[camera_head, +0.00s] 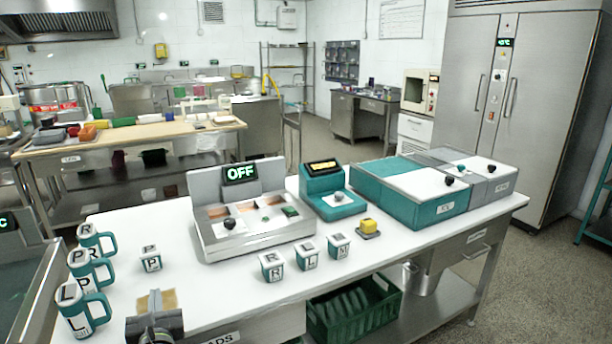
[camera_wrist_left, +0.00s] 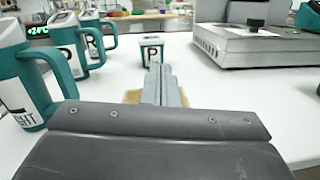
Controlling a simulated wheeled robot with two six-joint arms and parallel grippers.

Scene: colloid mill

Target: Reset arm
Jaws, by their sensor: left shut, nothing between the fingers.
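My left gripper (camera_head: 153,310) is low over the front left of the white table (camera_head: 210,288), its fingers together and empty. The closed fingers also show in the left wrist view (camera_wrist_left: 161,85), above a tan square pad (camera_head: 157,300). My right gripper is not in view.
A grey machine with an OFF display (camera_head: 250,225) stands mid-table. Small lettered cups (camera_head: 271,267) stand in front of it, with a yellow button (camera_head: 369,226) to the right. Teal and grey boxes (camera_head: 410,190) fill the right side. A green crate (camera_head: 355,312) sits below.

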